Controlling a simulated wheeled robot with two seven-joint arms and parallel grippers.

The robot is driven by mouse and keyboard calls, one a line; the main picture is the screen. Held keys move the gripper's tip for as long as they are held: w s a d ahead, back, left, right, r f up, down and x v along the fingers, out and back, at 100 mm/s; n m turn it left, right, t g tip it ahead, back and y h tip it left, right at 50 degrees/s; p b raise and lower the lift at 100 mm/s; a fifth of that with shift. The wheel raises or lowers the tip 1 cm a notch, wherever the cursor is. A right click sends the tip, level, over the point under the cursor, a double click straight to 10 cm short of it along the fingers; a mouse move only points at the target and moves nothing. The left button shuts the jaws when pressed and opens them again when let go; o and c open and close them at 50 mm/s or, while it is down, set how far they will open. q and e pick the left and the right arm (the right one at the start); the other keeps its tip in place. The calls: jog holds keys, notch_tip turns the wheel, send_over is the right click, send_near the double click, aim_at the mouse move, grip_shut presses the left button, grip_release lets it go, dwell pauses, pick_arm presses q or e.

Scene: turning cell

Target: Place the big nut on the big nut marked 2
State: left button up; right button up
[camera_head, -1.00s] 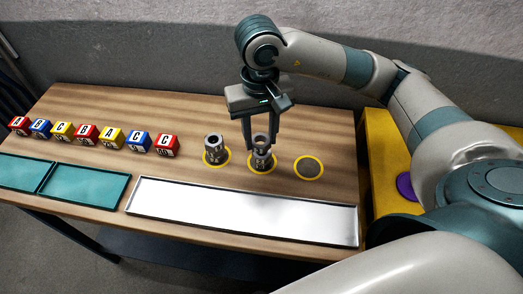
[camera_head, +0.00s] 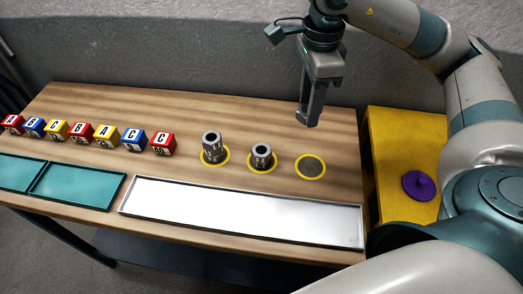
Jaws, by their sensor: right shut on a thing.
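My right gripper (camera_head: 311,116) hangs above the back of the table, up and to the left of the right yellow ring (camera_head: 310,167). It is shut on a big nut, which its fingers largely hide. A grey nut (camera_head: 261,157) stands upright in the middle yellow ring, below and left of the gripper and apart from it. A taller grey nut or stack (camera_head: 212,149) stands in the left ring; I cannot tell if it is one piece. The markings on both are too small to read surely. The right ring is empty. My left gripper is out of view.
Several lettered cubes (camera_head: 80,132) stand in a row at the left. Teal trays (camera_head: 78,186) and a long white tray (camera_head: 240,212) line the front edge. A purple knobbed piece (camera_head: 419,185) lies on a yellow surface (camera_head: 400,140) at the right.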

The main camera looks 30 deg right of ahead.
aim_at(262, 150)
jog(key=m, duration=0.1)
jog(key=s+d+r+m, duration=0.1)
jog(key=m, duration=0.1)
jog(key=shift+d, duration=0.25)
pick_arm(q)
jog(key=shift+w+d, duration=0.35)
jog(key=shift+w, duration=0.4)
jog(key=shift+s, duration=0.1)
pick_arm(e)
jog(key=shift+a, duration=0.1)
jog(key=shift+w+a+f, duration=0.2)
jog(key=shift+w+a, duration=0.05)
jog(key=shift+a, duration=0.15)
jog(key=w+a+f+p, duration=0.1)
jog(key=a+f, duration=0.1)
jog(key=a, duration=0.1)
jog(key=w+a+f+p, duration=0.1)
jog(key=a+f, duration=0.1)
jog(key=a, duration=0.1)
jog(key=w+a+f+p, duration=0.2)
jog(key=a, duration=0.1)
jog(key=shift+w+a+f, duration=0.25)
jog(key=shift+a, duration=0.1)
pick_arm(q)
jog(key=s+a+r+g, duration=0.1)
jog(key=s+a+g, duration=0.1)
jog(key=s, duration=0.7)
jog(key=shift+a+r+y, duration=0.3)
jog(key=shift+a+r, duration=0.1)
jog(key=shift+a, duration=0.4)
